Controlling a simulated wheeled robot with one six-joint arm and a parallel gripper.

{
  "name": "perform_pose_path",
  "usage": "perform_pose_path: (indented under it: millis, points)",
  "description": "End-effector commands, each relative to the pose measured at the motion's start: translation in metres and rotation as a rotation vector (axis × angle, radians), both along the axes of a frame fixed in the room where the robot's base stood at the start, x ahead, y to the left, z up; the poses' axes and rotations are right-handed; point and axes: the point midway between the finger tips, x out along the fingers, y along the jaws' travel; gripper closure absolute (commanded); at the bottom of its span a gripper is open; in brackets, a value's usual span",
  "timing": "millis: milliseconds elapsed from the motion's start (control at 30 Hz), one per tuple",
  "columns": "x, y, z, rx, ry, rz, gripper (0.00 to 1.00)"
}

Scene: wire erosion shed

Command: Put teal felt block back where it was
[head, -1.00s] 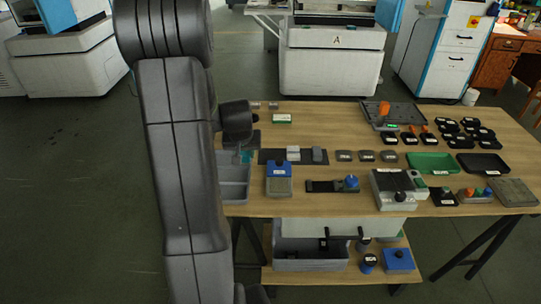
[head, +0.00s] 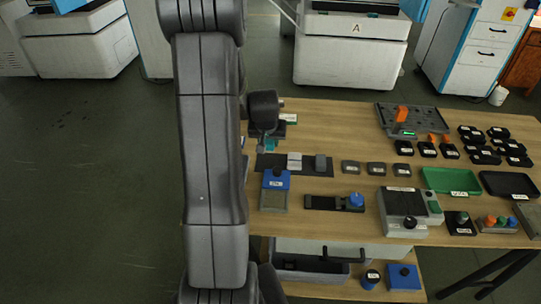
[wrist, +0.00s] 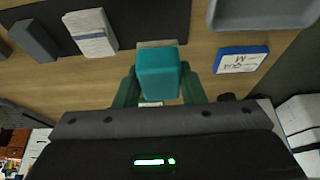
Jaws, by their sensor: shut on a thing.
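The teal felt block (wrist: 158,72) is held between the two fingers of my gripper (wrist: 158,82) in the wrist view. In the head view my gripper (head: 268,138) is at the left end of the dark mat (head: 309,165), and a little of the teal block (head: 270,145) shows below it. The mat also shows at the upper left of the wrist view (wrist: 140,17), with a whitish block (wrist: 90,33) and a grey block (wrist: 34,40) on it. Whether the teal block touches the surface below cannot be told.
A blue-edged label card (wrist: 241,60) and a grey tray (wrist: 265,14) lie right of the block in the wrist view. A blue-topped device (head: 275,190) stands just in front of the mat. Several dark pieces and a green tray (head: 450,181) fill the table's right side.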

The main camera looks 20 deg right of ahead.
Motion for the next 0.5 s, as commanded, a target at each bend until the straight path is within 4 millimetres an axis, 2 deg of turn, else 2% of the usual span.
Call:
perform_pose_path:
  millis: [100,367,500]
  points:
    - [0.0,0.0,-0.02,0.001,0.003,0.001,0.82]
    - [0.0,0.0,-0.041,0.001,0.002,0.001,0.82]
    - [-0.001,0.0,-0.061,0.001,0.003,0.001,0.82]
